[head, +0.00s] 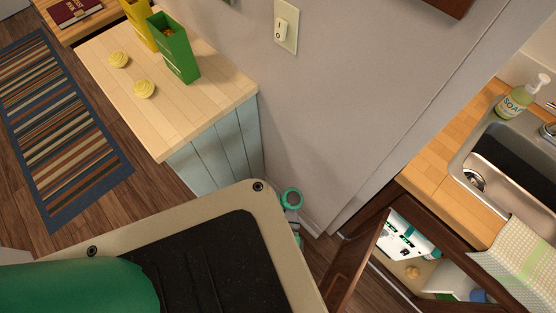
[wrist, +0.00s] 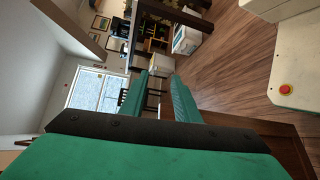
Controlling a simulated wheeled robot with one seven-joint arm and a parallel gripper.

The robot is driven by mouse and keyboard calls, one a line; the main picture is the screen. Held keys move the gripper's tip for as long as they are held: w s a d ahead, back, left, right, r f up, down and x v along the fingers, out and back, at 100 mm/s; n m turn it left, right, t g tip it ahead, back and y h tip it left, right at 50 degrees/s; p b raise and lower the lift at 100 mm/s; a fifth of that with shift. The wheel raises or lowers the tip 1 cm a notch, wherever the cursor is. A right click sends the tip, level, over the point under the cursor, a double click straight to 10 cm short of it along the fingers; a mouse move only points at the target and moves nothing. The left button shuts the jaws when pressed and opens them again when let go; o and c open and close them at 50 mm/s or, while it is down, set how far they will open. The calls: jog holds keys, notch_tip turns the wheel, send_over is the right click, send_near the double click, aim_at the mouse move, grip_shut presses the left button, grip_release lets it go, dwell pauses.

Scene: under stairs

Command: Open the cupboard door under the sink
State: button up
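The cupboard under the sink (head: 485,250) is at the lower right of the head view. Its dark brown door (head: 352,265) stands swung out from the frame, and part of the inside shows. White, blue and tan items are visible within. In the wrist view my gripper (wrist: 159,76) has two green fingers with a gap between them. Dark brown wood (wrist: 290,143), apparently the door, shows to the right of and partly behind the right finger, and a brown strip shows in the gap. I cannot tell whether the fingers touch it. The fingertips do not show clearly in the head view.
Above the cupboard are a wooden counter (head: 432,168), a sink (head: 470,150), a soap bottle (head: 515,100) and a hanging towel (head: 520,265). A grey wall (head: 340,110) lies left of it. A wooden-topped cabinet (head: 195,105) and striped rug (head: 60,130) are at the left.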

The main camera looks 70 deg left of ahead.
jog(key=shift+s+d+r, duration=0.2)
jog(key=shift+s+r, duration=0.15)
jog(key=shift+s, duration=0.45)
jog(key=shift+s+d+r, duration=0.2)
jog(key=shift+s+r, duration=0.15)
jog(key=shift+s, duration=0.4)
jog(key=shift+f, duration=0.2)
grip_shut()
jog(key=w+a+f+n+t+y, duration=0.1)
jog(key=w+f+n+t+y, duration=0.15)
jog(key=f+t+y, duration=0.35)
jog(key=w+f+n+t+y, duration=0.1)
jog(key=f+n+t+y, duration=0.3)
jog(key=f, duration=0.3)
jog(key=w+d+r+m+t+y, duration=0.1)
jog(key=r+t, duration=0.3)
jog(key=r, duration=0.4)
jog(key=w+d+r+m+t+y, duration=0.1)
jog(key=w+r+t, duration=0.3)
jog(key=r, duration=0.4)
jog(key=w+d+r+m+t+y, duration=0.1)
jog(key=w+r+t+y, duration=0.1)
jog(key=r, duration=0.6)
jog(key=shift+w+d+r+t+y, duration=0.25)
jog(key=shift+w+d+t+y, duration=0.25)
jog(key=shift+t, duration=0.7)
